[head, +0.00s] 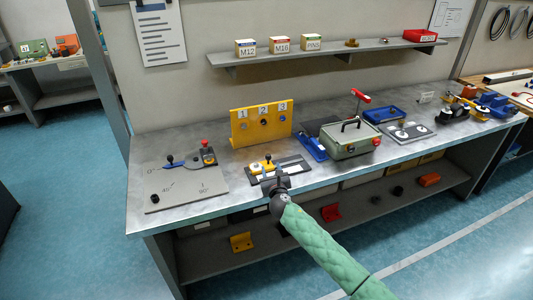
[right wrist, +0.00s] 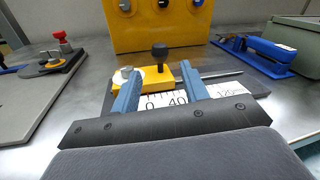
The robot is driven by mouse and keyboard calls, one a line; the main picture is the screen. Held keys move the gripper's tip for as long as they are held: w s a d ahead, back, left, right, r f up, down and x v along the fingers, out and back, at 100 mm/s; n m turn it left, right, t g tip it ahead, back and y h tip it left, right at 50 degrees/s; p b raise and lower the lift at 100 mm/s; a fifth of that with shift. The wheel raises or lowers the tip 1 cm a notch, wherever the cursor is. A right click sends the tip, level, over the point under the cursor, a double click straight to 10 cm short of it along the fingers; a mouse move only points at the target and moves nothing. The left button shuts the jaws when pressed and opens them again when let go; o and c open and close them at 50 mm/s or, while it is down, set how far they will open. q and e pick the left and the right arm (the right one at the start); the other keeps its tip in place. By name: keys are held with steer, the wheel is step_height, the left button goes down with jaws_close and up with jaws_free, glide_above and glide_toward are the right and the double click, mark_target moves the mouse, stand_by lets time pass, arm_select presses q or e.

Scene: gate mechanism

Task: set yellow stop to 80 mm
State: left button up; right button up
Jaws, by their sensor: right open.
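The yellow stop (head: 262,166) sits on its dark slide base near the left end. In the right wrist view the yellow stop (right wrist: 153,78) carries a black ball knob (right wrist: 159,51) and a silver screw (right wrist: 127,73). It stands behind the 0 and 40 marks of the white scale (right wrist: 172,97); its exact reading cannot be told. My right gripper (head: 274,182) is over the front of the base. In the right wrist view its open fingers (right wrist: 160,78) are apart, with the knob between them in the picture and slightly beyond. I see no contact. My left gripper is not in view.
A yellow numbered panel (head: 261,124) stands behind the slide. A grey plate with a lever and red knob (head: 205,144) lies to the left. A blue tool (head: 313,148) and a green-grey box (head: 350,138) stand to the right. The table's front edge is close.

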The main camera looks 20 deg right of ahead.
mark_target(269, 159)
steer(key=shift+w+r, duration=0.1)
steer(key=shift+w, duration=0.25)
steer(key=shift+w+d+r, duration=0.1)
steer(key=shift+w+r, duration=0.15)
steer(key=shift+w+r+p, duration=0.2)
steer(key=shift+w+p, duration=0.2)
steer(key=shift+w, duration=0.05)
steer(key=w, duration=0.4)
steer(key=shift+w+d+f+p, duration=0.35)
steer(key=shift+p, duration=0.05)
steer(key=shift+w+r, duration=0.15)
steer(key=shift+w, duration=0.15)
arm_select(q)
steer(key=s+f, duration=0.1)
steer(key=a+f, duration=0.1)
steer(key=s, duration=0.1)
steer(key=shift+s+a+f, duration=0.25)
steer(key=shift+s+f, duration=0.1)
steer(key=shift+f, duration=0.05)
arm_select(e)
steer(key=shift+w, duration=0.1)
jaws_close()
